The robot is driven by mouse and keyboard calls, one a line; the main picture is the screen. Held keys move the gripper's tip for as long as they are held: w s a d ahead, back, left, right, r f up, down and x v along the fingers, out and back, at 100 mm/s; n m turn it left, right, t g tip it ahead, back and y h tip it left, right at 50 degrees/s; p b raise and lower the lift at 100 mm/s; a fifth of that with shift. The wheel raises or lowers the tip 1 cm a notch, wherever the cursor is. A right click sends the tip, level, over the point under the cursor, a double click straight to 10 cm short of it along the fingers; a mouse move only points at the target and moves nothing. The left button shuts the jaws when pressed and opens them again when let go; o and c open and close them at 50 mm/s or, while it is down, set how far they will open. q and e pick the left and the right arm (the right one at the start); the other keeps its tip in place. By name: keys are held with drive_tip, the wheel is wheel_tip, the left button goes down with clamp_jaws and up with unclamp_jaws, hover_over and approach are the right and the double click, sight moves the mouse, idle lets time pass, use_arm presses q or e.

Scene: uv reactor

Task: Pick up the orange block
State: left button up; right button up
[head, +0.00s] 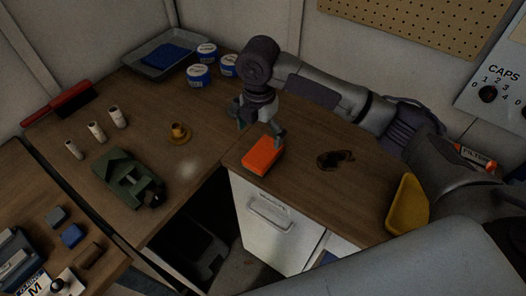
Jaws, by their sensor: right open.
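The orange block (262,156) lies on the wooden bench near its front edge, above the white drawer. My right gripper (262,134) points down just behind the block, its fingers spread. One finger reaches close to the block's upper right end; I cannot tell whether it touches. The other finger is to the left, clear of the block. The block appears to rest on the bench top. My left gripper does not show.
A brass fitting (179,134) and a green device (127,178) stand left of the block. Blue-white tins (199,76) and a grey tray (157,52) are at the back. A dark ring-like item (335,160) and a yellow piece (407,204) lie to the right.

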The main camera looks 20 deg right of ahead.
sight(263, 151)
wheel_tip(263, 151, down, 3)
drive_tip(key=shift+w+r, duration=0.15)
drive_tip(key=shift+r, duration=0.05)
drive_tip(key=shift+d+f+p, duration=0.2)
drive_tip(key=shift+f+p, duration=0.1)
drive_tip(key=shift+f, duration=0.2)
drive_tip(key=shift+d+f+p, duration=0.15)
drive_tip(key=shift+f+p, duration=0.1)
drive_tip(key=shift+f, duration=0.2)
drive_tip(key=f, duration=0.3)
drive_tip(key=shift+d+f+p, duration=0.2)
drive_tip(key=shift+d+p, duration=0.05)
drive_tip(key=shift+p, duration=0.15)
drive_tip(key=shift+f, duration=0.25)
drive_tip(key=c, duration=1.4)
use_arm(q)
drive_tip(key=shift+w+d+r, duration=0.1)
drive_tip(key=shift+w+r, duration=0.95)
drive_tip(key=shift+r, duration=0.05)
use_arm(e)
drive_tip(key=shift+r, duration=0.15)
